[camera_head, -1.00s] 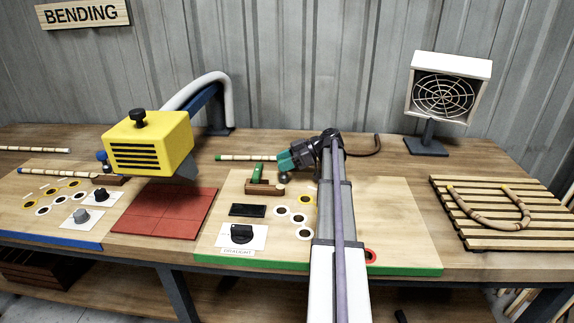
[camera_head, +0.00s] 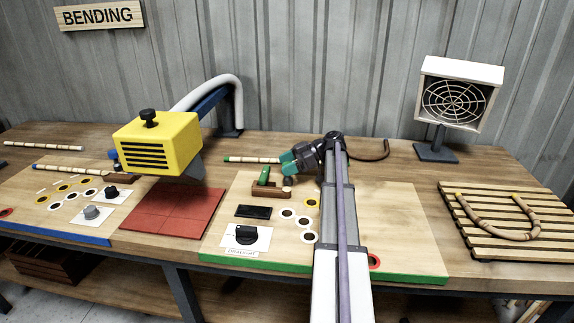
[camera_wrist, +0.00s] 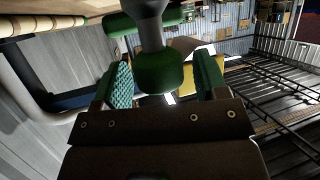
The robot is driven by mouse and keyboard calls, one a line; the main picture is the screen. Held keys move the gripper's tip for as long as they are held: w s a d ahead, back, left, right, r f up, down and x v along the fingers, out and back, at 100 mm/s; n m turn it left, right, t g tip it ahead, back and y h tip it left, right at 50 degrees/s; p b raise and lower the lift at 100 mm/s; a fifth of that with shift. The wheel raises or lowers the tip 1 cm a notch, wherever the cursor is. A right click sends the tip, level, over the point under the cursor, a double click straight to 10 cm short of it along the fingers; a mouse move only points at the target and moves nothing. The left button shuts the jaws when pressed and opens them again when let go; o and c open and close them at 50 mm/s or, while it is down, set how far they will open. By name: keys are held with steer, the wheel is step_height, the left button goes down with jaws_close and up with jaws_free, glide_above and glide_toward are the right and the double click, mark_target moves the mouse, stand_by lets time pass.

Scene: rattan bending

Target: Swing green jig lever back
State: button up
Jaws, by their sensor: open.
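The green jig lever (camera_head: 264,175) stands on a small brown wooden jig (camera_head: 270,190) on the green-edged board. My gripper (camera_head: 289,163), with teal finger pads, is open just right of the lever, above the jig. In the wrist view my gripper (camera_wrist: 164,82) has its jaws apart, and a rounded green knob (camera_wrist: 160,76) on a grey stem shows between them. Clear space shows on both sides of the knob, so the pads do not look shut on it. Whether the knob lies fully within the jaws is unclear.
A yellow slotted box (camera_head: 158,143) hangs left over red tiles (camera_head: 172,212). A green-tipped rattan pole (camera_head: 252,160) lies behind the jig. A black dial (camera_head: 246,235) and ringed holes are in front. A fan (camera_head: 453,101) and slatted rack (camera_head: 470,237) stand right.

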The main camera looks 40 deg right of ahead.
steer(key=p+v, duration=0.4)
steer(key=v, duration=0.6)
steer(key=shift+s+d+r, duration=0.15)
steer(key=shift+s+d, duration=0.1)
steer(key=shift+d, duration=0.05)
